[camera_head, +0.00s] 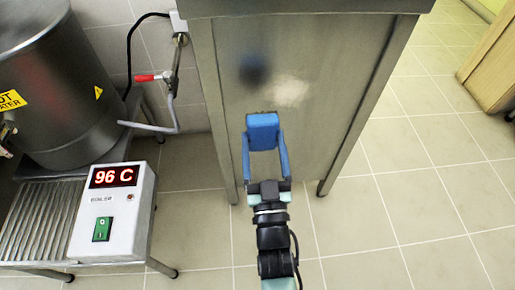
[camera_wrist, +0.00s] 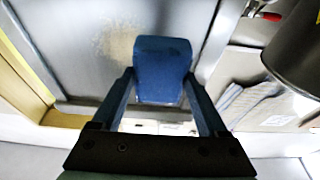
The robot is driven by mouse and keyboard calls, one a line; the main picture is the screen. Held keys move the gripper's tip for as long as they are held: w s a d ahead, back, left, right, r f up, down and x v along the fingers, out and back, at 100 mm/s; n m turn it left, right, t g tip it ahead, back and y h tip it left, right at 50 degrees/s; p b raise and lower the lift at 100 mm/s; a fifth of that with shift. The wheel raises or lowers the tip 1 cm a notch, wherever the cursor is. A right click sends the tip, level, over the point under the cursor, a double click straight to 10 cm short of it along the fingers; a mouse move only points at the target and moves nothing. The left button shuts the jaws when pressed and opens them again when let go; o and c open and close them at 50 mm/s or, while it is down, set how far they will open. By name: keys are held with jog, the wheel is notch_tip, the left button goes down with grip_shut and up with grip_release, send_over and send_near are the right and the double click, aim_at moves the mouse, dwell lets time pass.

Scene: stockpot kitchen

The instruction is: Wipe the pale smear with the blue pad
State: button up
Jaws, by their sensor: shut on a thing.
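The pale smear (camera_head: 289,90) is a cloudy patch on the upright steel panel (camera_head: 225,110). In the wrist view the smear (camera_wrist: 118,42) is a speckled tan patch beside the pad. My gripper (camera_head: 264,148) is shut on the blue pad (camera_head: 262,128), with one blue finger on each side. The pad is below and slightly left of the smear in the head view. The pad also fills the middle of the wrist view (camera_wrist: 162,70), hiding part of the panel. I cannot tell whether it touches the panel. A dark blurred spot, perhaps the pad's reflection, shows on the panel above it.
A large steel pot (camera_head: 55,85) with a yellow warning label stands at the left on a slatted stand (camera_head: 38,225). A white boiler box (camera_head: 113,212) reads 96 C. A red-handled tap (camera_head: 150,78) is on the wall. The tiled floor at the right is clear.

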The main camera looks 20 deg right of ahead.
jog(key=shift+w, duration=0.1)
jog(key=shift+w+d+b, duration=0.3)
jog(key=shift+w, duration=0.6)
jog(key=shift+w+d+b, duration=0.25)
jog(key=shift+w, duration=0.7)
jog(key=shift+w+d+b, duration=0.3)
jog(key=shift+w, duration=0.6)
jog(key=shift+w+d, duration=0.25)
jog(key=shift+w, duration=0.7)
